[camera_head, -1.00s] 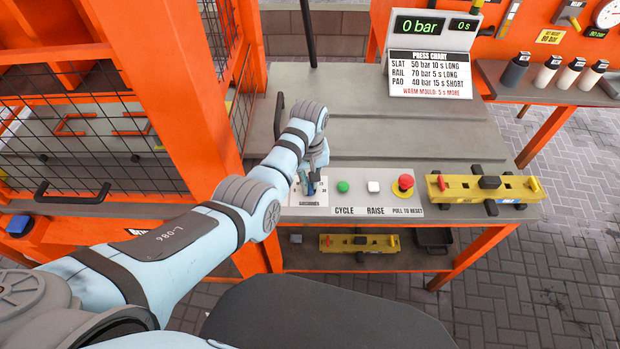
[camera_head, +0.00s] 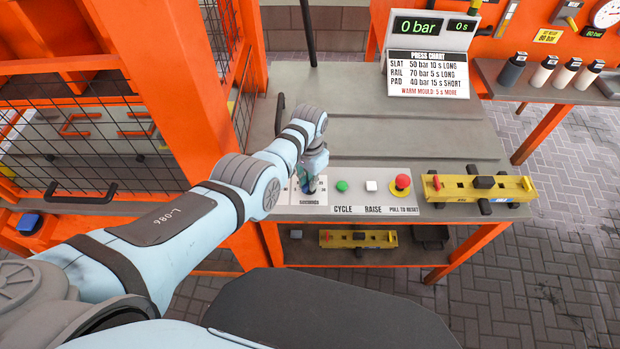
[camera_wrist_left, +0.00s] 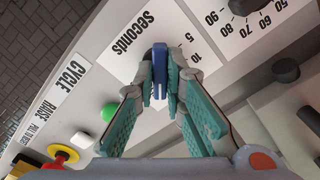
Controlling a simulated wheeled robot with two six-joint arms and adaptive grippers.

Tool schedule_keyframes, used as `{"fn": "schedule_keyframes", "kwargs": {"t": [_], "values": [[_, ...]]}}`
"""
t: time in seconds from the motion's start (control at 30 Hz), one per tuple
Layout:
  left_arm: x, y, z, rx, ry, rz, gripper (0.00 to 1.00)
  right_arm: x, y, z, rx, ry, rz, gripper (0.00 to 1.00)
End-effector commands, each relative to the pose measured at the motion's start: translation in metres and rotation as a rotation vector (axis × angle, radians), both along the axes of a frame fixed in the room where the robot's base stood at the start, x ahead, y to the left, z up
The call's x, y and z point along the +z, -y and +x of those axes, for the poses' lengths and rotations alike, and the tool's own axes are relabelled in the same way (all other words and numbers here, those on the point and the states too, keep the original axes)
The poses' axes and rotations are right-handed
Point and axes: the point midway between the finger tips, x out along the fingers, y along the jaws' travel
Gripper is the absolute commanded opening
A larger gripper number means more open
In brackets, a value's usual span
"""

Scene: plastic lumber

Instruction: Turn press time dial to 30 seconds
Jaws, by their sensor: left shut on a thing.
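The press time dial has a blue knob (camera_wrist_left: 160,72) on a white plate marked "Seconds" in the left wrist view. Scale marks 5 and 10 show to its right; the rest of its scale is largely hidden by the fingers. My left gripper (camera_wrist_left: 159,88) is shut on the blue knob, one teal finger on each side. In the head view my left gripper (camera_head: 309,186) is at the left end of the control panel, covering most of the dial. The time display (camera_head: 462,26) reads 0 s. My right gripper is not in view.
The green cycle button (camera_head: 342,185), white raise button (camera_head: 371,186) and red stop button (camera_head: 402,183) stand right of the dial. A yellow fixture (camera_head: 450,188) lies further right. A second dial (camera_wrist_left: 243,5) is near in the wrist view. The orange press frame (camera_head: 165,110) is left.

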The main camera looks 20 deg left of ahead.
Motion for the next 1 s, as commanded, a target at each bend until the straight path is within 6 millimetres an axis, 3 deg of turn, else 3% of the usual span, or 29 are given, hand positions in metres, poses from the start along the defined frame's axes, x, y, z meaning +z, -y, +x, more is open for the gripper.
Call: {"fn": "schedule_keyframes", "kwargs": {"t": [0.6,1.0], "values": [[0.0013,0.0002,0.0016,-0.568,0.005,0.000,0.00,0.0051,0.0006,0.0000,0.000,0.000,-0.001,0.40],[0.0015,0.0002,0.0019,-0.796,0.006,0.000,0.00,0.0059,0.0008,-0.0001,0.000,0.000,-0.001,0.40]]}}
